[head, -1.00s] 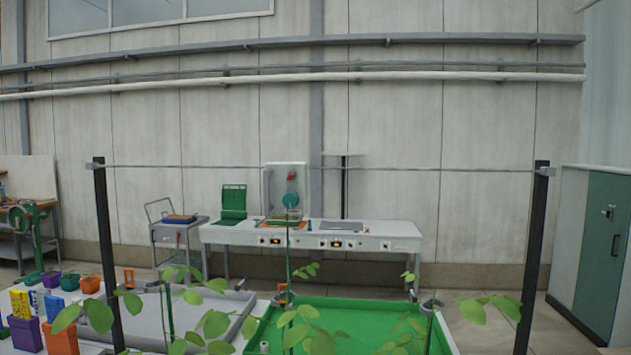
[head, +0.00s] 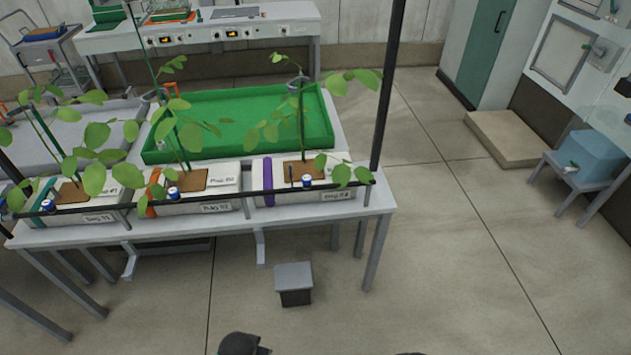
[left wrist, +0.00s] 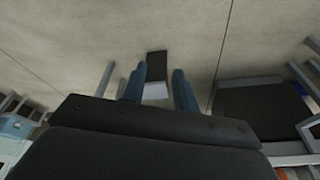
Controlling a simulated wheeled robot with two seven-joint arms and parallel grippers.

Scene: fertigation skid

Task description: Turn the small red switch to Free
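I cannot make out a small red switch in either current view. The back bench (head: 290,14) carries small control plates with knobs (head: 218,36) and lit displays on its front, too small to read. A pale wall panel with a grey box and green handle (head: 600,48) is cut off at the upper right of the head view. My left gripper (left wrist: 160,70) shows in the left wrist view with two blue fingers apart and nothing between them; floor and a small stool lie beyond. My right gripper is not in view.
A table (head: 375,204) with white planters (head: 340,194), climbing plants, dark posts and a green tray (head: 325,130) stands ahead. A small stool (head: 293,277) is in front. A low platform (head: 505,140) and blue tank (head: 590,153) are at right.

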